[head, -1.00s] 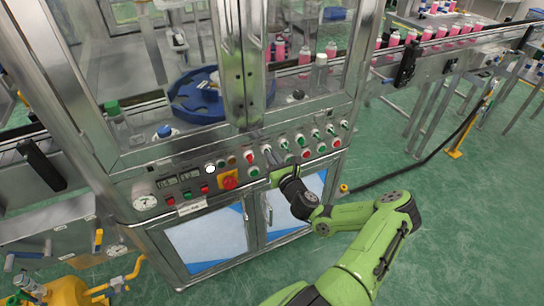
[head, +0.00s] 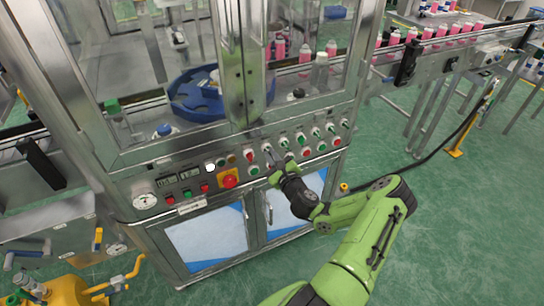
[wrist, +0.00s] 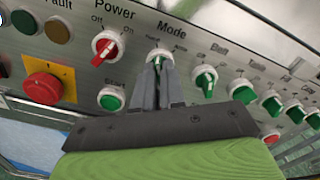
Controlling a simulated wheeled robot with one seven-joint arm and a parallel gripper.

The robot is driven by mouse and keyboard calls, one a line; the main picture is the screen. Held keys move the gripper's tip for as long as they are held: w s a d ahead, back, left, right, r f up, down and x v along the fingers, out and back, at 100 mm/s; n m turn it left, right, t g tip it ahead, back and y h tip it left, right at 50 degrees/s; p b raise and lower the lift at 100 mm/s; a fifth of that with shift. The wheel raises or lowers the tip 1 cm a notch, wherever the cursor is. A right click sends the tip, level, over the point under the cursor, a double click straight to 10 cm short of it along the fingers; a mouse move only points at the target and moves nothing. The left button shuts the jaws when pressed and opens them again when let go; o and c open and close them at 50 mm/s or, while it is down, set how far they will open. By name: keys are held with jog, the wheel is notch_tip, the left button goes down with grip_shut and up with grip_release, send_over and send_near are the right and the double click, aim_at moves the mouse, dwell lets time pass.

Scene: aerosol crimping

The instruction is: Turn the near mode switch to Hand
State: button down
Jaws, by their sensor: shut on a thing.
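The mode switch (wrist: 160,54) is a round knob with a pale collar, under the label "Mode" on the grey control panel. In the wrist view my gripper (wrist: 159,68) is shut on its handle, and the fingers hide most of it. Only a little green shows above the fingertips, so its exact angle is hard to tell. The position words around it are too small to read surely. In the head view my gripper (head: 270,163) reaches the panel from the lower right, and its fingers are hard to make out.
Left of the mode switch are the red Power switch (wrist: 104,46) and green Start button (wrist: 111,98). A red emergency stop (wrist: 43,88) sits on a yellow plate further left. Several green-handled switches (wrist: 204,82) line up closely to the right. The floor (head: 450,230) at right is open.

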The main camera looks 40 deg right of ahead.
dwell(0.3)
jog(key=c, duration=1.2)
grip_release()
jog(key=p+v, duration=0.1)
jog(key=v, duration=1.4)
jog(key=shift+s+a, duration=0.15)
jog(key=shift+s, duration=0.25)
